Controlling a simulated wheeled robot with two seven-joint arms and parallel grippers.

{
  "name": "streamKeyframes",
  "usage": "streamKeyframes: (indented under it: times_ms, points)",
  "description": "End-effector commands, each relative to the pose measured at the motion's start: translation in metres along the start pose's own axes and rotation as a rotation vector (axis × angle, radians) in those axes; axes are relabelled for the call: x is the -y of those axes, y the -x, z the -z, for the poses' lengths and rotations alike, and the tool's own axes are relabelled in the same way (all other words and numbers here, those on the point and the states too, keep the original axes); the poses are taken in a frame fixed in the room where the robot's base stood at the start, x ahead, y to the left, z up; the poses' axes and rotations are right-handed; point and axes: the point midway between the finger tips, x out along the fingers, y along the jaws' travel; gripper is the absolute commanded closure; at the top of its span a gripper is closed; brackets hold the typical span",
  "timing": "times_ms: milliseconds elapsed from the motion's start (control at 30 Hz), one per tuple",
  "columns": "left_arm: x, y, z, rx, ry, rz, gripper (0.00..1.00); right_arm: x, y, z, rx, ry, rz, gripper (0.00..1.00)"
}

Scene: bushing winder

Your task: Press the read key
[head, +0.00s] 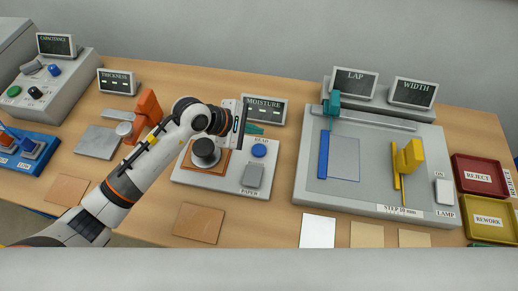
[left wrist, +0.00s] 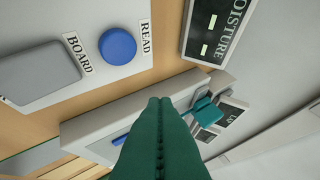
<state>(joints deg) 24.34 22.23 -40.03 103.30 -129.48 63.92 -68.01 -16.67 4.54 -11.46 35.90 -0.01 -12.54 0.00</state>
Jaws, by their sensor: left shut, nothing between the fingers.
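The read key is a round blue button (head: 259,152) on the white moisture unit panel (head: 228,187), beside the label READ. In the left wrist view the blue button (left wrist: 118,46) is in full sight at the upper left. My left gripper (head: 260,130) has teal fingers, shut and empty, just behind the key toward the display. The closed fingertips (left wrist: 158,103) show in the left wrist view, apart from the button. The moisture display (head: 264,110) stands behind and shows green marks. My right gripper is not in view.
A grey rocker (head: 253,175) lies in front of the key, with a PAPER label. A dark round weight (head: 205,152) stands to the left, under my left arm. The lap station (head: 376,190) is on the right. Loose brown squares (head: 199,222) lie at the front.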

Motion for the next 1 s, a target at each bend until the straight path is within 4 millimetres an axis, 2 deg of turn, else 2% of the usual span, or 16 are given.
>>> streamKeyframes:
  times_ms: [400,533,1000]
  points:
    - [-0.031,-0.044,-0.032,0.000,-0.001,0.001,1.00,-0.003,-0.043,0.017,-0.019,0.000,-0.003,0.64]
    - [-0.034,-0.047,-0.034,-0.001,-0.001,0.001,1.00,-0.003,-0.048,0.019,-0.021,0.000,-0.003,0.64]
    - [-0.033,-0.047,-0.034,-0.001,0.000,0.001,1.00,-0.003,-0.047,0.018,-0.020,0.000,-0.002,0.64]
